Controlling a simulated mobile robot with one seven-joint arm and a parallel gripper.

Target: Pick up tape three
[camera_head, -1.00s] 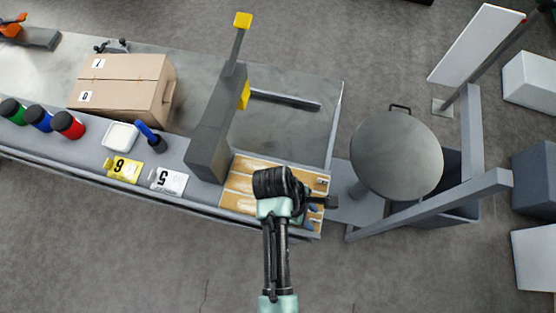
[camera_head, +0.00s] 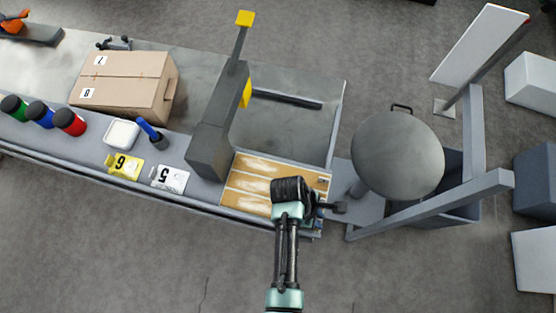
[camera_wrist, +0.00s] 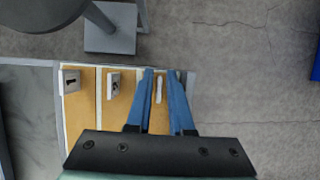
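A tan board (camera_head: 248,185) with lengthwise rows split by pale lines lies at the right end of the bench. It also shows in the wrist view (camera_wrist: 83,112). No label reading three is legible, so I cannot tell which item is tape three. My gripper (camera_wrist: 161,72) is over the board's right-hand rows, its two blue fingers apart. A small pale upright strip (camera_wrist: 158,90) shows between the fingers; I cannot tell whether they touch it. In the head view my gripper (camera_head: 318,220) is at the board's right end, largely hidden by my wrist.
Small metal pieces stand at the row ends, one at left (camera_wrist: 70,80) and one in the middle (camera_wrist: 113,85). A grey post (camera_head: 215,135) rises beside the board. A round grey stool (camera_head: 398,155) stands to the right. A cardboard box (camera_head: 125,85) and numbered cards (camera_head: 169,179) are left.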

